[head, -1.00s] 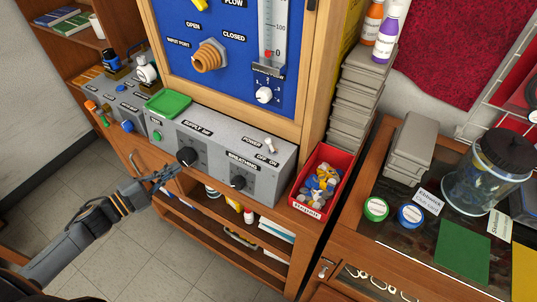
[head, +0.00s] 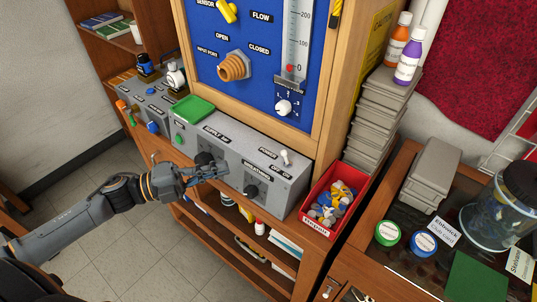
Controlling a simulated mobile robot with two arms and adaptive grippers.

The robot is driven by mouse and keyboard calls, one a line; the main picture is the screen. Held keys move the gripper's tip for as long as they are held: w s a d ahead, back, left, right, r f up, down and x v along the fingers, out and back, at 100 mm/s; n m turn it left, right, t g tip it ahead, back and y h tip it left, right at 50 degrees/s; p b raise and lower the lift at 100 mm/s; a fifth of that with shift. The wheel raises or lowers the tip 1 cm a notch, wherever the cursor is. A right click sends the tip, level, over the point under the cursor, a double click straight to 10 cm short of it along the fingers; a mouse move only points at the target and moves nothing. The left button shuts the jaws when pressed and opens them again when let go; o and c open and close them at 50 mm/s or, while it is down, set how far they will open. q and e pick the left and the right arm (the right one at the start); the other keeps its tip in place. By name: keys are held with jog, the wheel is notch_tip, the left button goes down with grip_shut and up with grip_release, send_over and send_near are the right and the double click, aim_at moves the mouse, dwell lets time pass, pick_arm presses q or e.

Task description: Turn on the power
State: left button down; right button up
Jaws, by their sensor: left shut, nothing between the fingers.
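The grey control box (head: 291,179) stands on the bench under the blue panel. Its power switch (head: 285,157) is a small white toggle on top at the right, beside the "POWER" and "OFF ON" labels. Its exact position is too small to tell. My right gripper is not in view.
A red bin of small parts (head: 313,213) stands right of the box. A green tray (head: 193,109) lies at its back left. The wooden frame of the blue panel (head: 262,95) rises behind. Below is an open shelf with bottles. The floor at the left is clear.

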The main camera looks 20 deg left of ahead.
aim_at(282, 154)
pick_arm(q)
jog(key=p+x, duration=0.3)
jog(key=x, duration=0.8)
jog(key=shift+a+r+p, duration=0.1)
jog(key=shift+r+p, duration=0.1)
jog(key=shift+p, duration=0.2)
jog(key=shift+w+d+f, duration=0.15)
jog(key=shift+w+d, duration=0.2)
jog(key=shift+d, duration=0.2)
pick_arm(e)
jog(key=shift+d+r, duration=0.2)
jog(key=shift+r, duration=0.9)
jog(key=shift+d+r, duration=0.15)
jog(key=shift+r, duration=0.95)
pick_arm(q)
jog(key=shift+m+p, duration=0.3)
jog(key=shift+p, duration=0.15)
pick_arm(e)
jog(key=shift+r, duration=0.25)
pick_arm(q)
jog(key=shift+d, duration=0.15)
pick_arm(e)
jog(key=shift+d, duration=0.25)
pick_arm(q)
jog(key=shift+m+y, duration=0.3)
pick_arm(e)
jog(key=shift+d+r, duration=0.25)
